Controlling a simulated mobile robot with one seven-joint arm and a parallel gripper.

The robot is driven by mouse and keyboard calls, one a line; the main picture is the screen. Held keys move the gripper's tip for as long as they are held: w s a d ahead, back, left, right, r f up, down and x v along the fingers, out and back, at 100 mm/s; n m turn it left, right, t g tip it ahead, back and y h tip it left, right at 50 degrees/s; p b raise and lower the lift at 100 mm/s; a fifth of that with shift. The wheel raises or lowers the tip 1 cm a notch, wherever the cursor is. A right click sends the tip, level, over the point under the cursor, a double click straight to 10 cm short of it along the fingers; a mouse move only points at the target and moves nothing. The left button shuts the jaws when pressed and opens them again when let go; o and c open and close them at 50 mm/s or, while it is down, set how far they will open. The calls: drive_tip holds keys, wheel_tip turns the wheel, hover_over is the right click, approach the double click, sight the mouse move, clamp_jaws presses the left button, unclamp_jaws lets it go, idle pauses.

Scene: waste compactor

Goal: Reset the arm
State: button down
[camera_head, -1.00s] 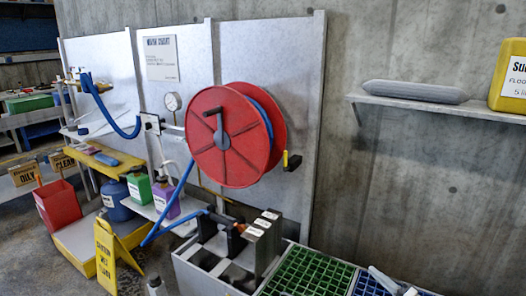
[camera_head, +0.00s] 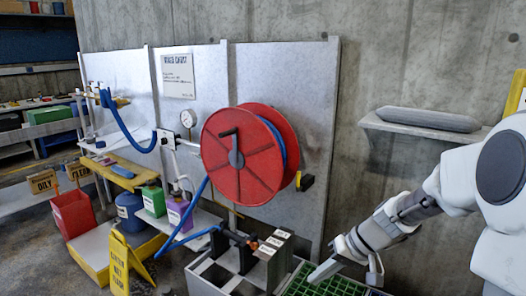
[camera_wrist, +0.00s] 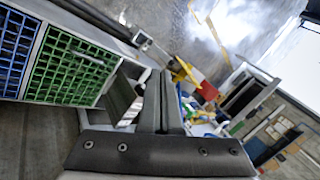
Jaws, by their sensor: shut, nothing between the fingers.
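My gripper (camera_head: 326,270) hangs over the front bins at the lower right of the head view, at the end of my white and grey arm, which comes in from the right edge. In the wrist view its two dark fingers (camera_wrist: 160,100) are together with nothing between them. The fingers point away over the floor side of the scene. The gripper appears apart from the wall and shelf; its exact height over the bins cannot be told.
A green grid bin (camera_head: 307,283) lies below my gripper, beside a grey slotted holder (camera_head: 210,275). A red hose reel (camera_head: 225,180) is on the panel. A wall shelf (camera_head: 385,125) holds a grey roll (camera_head: 430,119). A yellow wet-floor sign (camera_head: 122,265) stands left.

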drive_tip(key=s+a+r+n+t+h+p, duration=0.1)
drive_tip(key=s+a+r+h+p, duration=0.15)
drive_tip(key=s+r, duration=0.45)
drive_tip(key=s+a+r+n+t+h+p, duration=0.1)
drive_tip(key=s+a+r+t+h, duration=0.15)
drive_tip(key=s+r, duration=0.5)
drive_tip(key=s+d+r+m+h+p, duration=0.1)
drive_tip(key=s+d+r+m+p, duration=0.1)
drive_tip(key=s+d+r, duration=0.2)
drive_tip(key=s+d, duration=0.1)
drive_tip(key=d, duration=0.2)
drive_tip(key=shift+s+r+h, duration=0.25)
drive_tip(key=shift+r+h, duration=0.05)
drive_tip(key=shift+r, duration=0.1)
